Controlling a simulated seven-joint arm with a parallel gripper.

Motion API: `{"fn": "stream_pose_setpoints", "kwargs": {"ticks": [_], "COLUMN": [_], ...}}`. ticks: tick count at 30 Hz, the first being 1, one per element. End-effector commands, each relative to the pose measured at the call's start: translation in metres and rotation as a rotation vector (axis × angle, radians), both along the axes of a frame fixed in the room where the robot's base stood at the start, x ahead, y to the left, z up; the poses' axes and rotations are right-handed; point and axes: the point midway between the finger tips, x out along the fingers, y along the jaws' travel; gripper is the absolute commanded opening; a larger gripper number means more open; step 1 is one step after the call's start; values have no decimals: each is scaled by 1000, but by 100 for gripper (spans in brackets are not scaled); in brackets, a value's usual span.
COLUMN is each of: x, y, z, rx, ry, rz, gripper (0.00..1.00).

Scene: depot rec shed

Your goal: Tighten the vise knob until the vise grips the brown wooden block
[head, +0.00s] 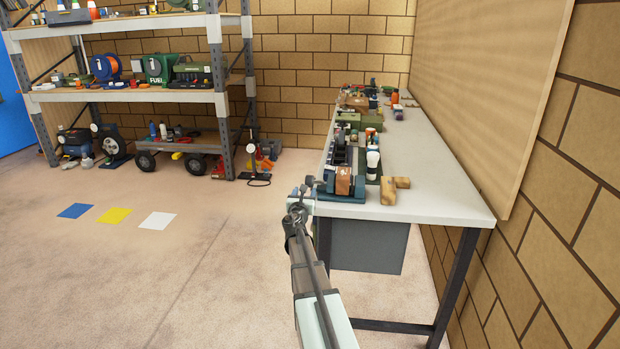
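A blue vise (359,185) stands at the near left corner of the white workbench (440,195). A brown wooden block (343,181) sits upright in the vise; at this size I cannot tell whether the jaws touch it. My gripper (307,188) is at the left end of the vise, just off the bench's left edge, where the knob would be. The knob is too small and too covered by my gripper to make out clearly. I cannot tell whether the fingers are open or shut.
Tan wooden pieces (395,190) lie right of the vise. A white-topped bottle (373,160) and several tools crowd the bench's left side behind it. The bench's right side is clear. Shelving (150,97) and a cart (180,150) stand at the back left.

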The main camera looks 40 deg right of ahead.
Motion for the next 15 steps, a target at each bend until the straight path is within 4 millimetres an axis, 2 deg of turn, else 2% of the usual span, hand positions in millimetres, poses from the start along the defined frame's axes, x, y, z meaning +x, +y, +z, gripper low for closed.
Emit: {"fn": "stream_pose_setpoints", "kwargs": {"ticks": [8, 15], "x": [18, 46], "y": [-17, -46], "z": [0, 0], "rx": [-1, 0], "ry": [-1, -1], "rz": [-1, -2], "gripper": [58, 58]}}
